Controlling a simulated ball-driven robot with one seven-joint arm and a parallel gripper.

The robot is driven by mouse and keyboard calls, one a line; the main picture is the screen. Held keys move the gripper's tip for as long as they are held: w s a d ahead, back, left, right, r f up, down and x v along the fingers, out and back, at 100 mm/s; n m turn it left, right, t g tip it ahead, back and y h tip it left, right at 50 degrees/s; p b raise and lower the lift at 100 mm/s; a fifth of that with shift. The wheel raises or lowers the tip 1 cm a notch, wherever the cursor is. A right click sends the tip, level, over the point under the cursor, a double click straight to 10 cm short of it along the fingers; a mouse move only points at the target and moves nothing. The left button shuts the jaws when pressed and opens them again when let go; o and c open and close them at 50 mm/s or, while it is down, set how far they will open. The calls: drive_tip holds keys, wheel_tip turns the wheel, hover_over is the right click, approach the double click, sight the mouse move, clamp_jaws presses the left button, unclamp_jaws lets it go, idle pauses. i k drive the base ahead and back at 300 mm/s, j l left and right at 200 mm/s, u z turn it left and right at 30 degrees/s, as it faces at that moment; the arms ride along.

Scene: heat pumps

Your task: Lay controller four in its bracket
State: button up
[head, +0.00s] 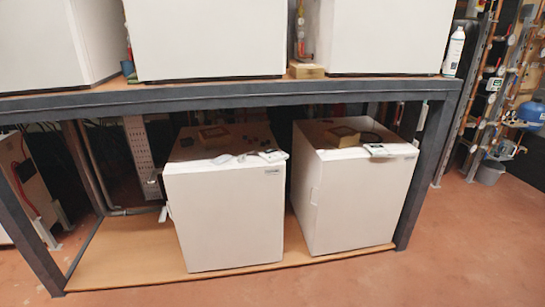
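Small pale devices that may be controllers lie on the front top edges of the two lower white units. One (272,156) is at the right front corner of the left unit, with a smaller pale piece (222,159) to its left. Another device (376,150) lies on the front edge of the right unit. I cannot tell which, if any, is controller four. I cannot make out its bracket. My gripper is not in view.
The left lower unit (224,215) and right lower unit (362,200) stand on a wooden base under a dark steel-framed shelf (250,94). A grey bucket (490,172) is at right. The reddish floor in front is clear.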

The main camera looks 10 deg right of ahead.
sight(265, 154)
drive_tip(key=i+z, duration=0.1)
drive_tip(key=i, duration=0.4)
drive_tip(key=i+z, duration=0.1)
drive_tip(key=i, duration=0.4)
drive_tip(key=i+j, duration=0.15)
drive_tip(key=i, duration=0.4)
drive_tip(key=i+j+z, duration=0.15)
drive_tip(key=i, duration=0.35)
drive_tip(key=i+j+z, duration=0.1)
drive_tip(key=i, duration=0.4)
drive_tip(key=i+j+z, duration=0.1)
drive_tip(key=i, duration=0.4)
drive_tip(key=j, duration=0.1)
